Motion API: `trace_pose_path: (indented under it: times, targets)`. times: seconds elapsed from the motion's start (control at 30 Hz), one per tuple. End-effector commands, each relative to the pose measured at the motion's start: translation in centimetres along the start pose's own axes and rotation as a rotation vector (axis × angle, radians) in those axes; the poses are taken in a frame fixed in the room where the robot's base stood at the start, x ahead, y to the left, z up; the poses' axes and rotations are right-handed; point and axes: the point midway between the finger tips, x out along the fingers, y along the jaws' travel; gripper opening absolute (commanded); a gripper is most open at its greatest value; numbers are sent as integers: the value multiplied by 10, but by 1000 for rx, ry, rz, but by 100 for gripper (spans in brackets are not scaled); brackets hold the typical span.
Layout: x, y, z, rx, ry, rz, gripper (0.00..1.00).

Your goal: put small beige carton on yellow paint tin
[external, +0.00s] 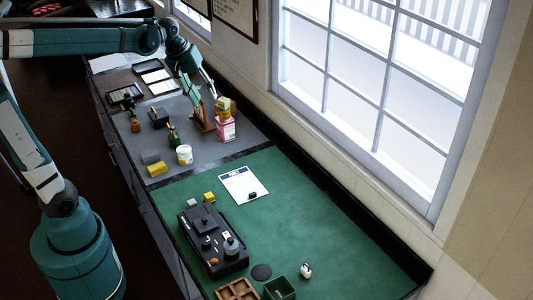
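A yellow-beige block-like item (225,106) sits on or just above a pink and white container (225,131) near the window side of the grey worktop. It looks beige at the top and more yellow below, but I cannot tell whether it is the small beige carton, the yellow paint tin or both. My gripper (212,95) points down, close to this item's left side. Its fingertips are too small and dark to tell whether they are open or touching it.
A wooden stand (203,118) is just left of the pink container. A white tin (184,154), a dark green bottle (173,138) and a yellow block (157,169) stand nearer the front edge. The green mat (310,230) has free room on its right.

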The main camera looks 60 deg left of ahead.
Motion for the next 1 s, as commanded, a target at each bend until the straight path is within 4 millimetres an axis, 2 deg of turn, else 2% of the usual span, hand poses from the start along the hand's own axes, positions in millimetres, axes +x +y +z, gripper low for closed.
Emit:
trace_pose_path:
  times: [0.1, 0.5, 1.0]
  targets:
    - [-4, -4, 27, 78, 22, 7, 39]
    - [-11, -26, 106, 343, 102, 28, 39]
    - [-1, -65, 195, 676, 208, 49, 39]
